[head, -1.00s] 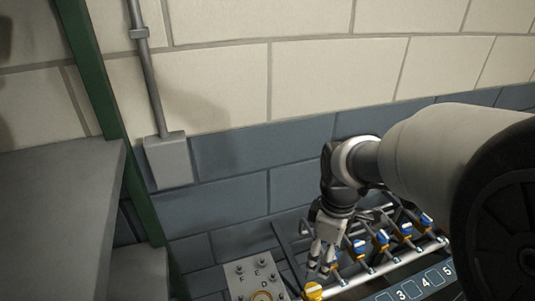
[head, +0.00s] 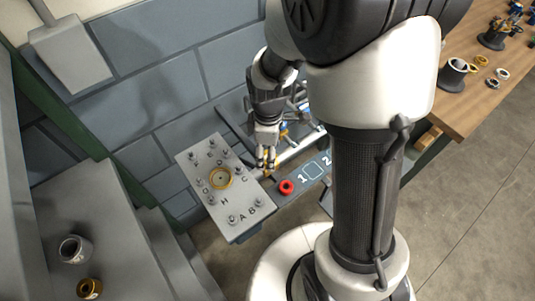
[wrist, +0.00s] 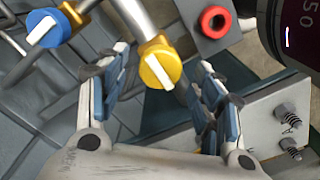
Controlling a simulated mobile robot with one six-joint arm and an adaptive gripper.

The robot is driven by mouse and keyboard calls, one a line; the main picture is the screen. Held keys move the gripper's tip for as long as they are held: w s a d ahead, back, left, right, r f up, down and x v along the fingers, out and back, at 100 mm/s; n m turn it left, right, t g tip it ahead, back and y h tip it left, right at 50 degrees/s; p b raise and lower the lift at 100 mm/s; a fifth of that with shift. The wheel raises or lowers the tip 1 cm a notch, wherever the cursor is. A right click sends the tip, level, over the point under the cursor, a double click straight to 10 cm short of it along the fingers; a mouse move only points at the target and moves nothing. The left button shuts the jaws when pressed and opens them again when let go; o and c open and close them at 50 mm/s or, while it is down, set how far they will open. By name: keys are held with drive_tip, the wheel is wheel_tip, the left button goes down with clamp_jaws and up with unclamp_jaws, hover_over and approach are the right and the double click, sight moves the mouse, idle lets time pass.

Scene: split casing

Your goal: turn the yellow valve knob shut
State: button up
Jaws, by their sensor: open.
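The yellow valve knob (wrist: 160,64) has a white stripe across its face and sits on a grey pipe. In the wrist view it lies between the two fingers of my gripper (wrist: 158,88), near their tips. The fingers are spread apart, with a visible gap on either side of the knob. In the head view my gripper (head: 266,160) points down over the near end of the pipe row; the yellow knob (head: 270,171) shows only in part there, mostly hidden by the fingers.
A red ring (wrist: 213,22) is close to the knob. A blue knob (wrist: 42,28) with a white stripe is at the upper left. A lettered panel (head: 188,158) with bolts stands left of my gripper. A wooden table (head: 460,118) is at right; cups stand on the grey step (head: 60,195).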

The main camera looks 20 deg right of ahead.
drive_tip(key=shift+f, duration=0.9)
drive_tip(key=shift+c, duration=0.2)
drive_tip(key=c, duration=1)
